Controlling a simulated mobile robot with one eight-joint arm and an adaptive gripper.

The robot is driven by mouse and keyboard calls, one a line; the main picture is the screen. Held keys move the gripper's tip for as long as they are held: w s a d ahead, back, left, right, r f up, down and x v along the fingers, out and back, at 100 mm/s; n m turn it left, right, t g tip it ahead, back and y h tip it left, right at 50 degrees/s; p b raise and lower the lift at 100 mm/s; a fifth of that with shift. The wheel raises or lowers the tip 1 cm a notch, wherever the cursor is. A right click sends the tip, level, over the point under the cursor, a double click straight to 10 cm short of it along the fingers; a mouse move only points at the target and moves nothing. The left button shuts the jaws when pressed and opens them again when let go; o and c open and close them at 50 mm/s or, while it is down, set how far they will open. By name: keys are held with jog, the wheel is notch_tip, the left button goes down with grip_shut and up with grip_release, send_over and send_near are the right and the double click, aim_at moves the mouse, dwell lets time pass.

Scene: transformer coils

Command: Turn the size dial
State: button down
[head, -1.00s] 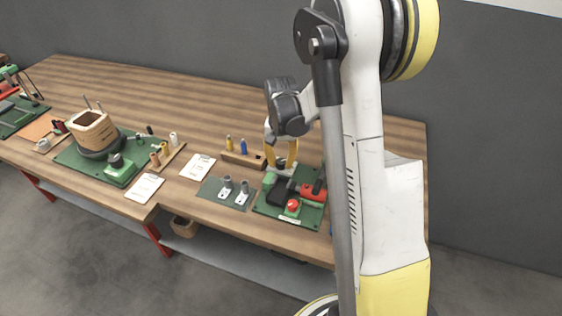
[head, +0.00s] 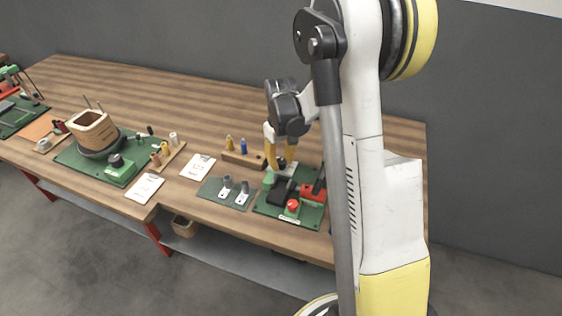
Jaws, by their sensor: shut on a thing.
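My gripper (head: 281,165), with yellow fingers, points down over the back of a green board (head: 262,207) at the right end of the bench. It is shut on a small part above a green block (head: 268,178). This part is where the size dial seems to be, but the fingers hide most of it and its setting cannot be read. On the same board are a black block (head: 280,192), a red button (head: 292,205) and a red clamp-like part (head: 312,192).
A wooden holder (head: 236,158) with yellow and blue tools stands left of my gripper. A grey-green plate (head: 212,190) with two metal terminals and a paper card (head: 197,167) lie nearby. Further left is a coil station (head: 92,132). The bench behind is clear.

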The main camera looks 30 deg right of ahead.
aim_at(281, 161)
dwell(0.3)
jog(key=c, duration=1.1)
grip_release()
jog(key=shift+r, duration=0.1)
notch_tip(281, 161, up, 12)
jog(key=shift+f, duration=0.1)
